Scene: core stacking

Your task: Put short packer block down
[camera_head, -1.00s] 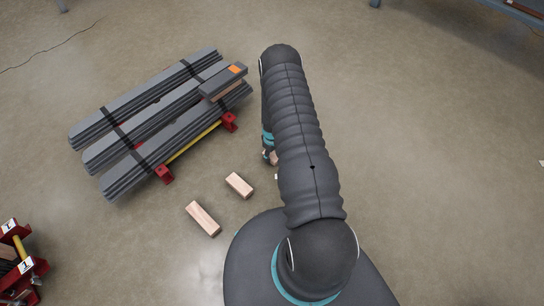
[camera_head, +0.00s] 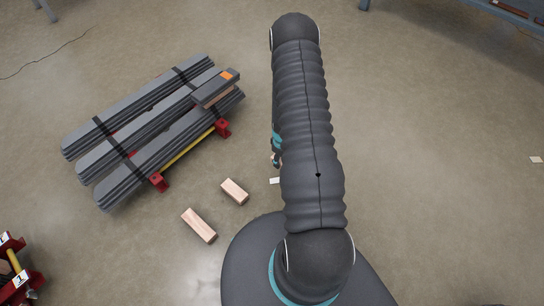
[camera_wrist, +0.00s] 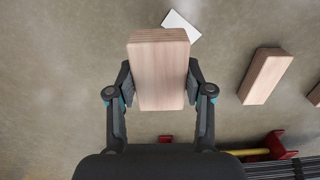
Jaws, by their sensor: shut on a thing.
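My gripper (camera_wrist: 160,88) is shut on a pale wooden packer block (camera_wrist: 159,65), with one finger against each long side. In the head view my arm hides nearly all of this block and the gripper. Its height above the floor is hard to tell. A white card (camera_wrist: 181,25) lies on the floor beyond the block's far end and is partly covered by it in the wrist view. Two more wooden blocks lie on the floor to the left of my arm: a shorter one (camera_head: 235,191) and a longer one (camera_head: 198,225).
Stacks of long grey bars (camera_head: 150,125) rest on red supports with a yellow bar (camera_head: 190,153) at upper left. A short grey piece with an orange patch (camera_head: 215,90) lies on them. A red rack (camera_head: 14,268) stands at lower left. The floor on the right is mostly clear.

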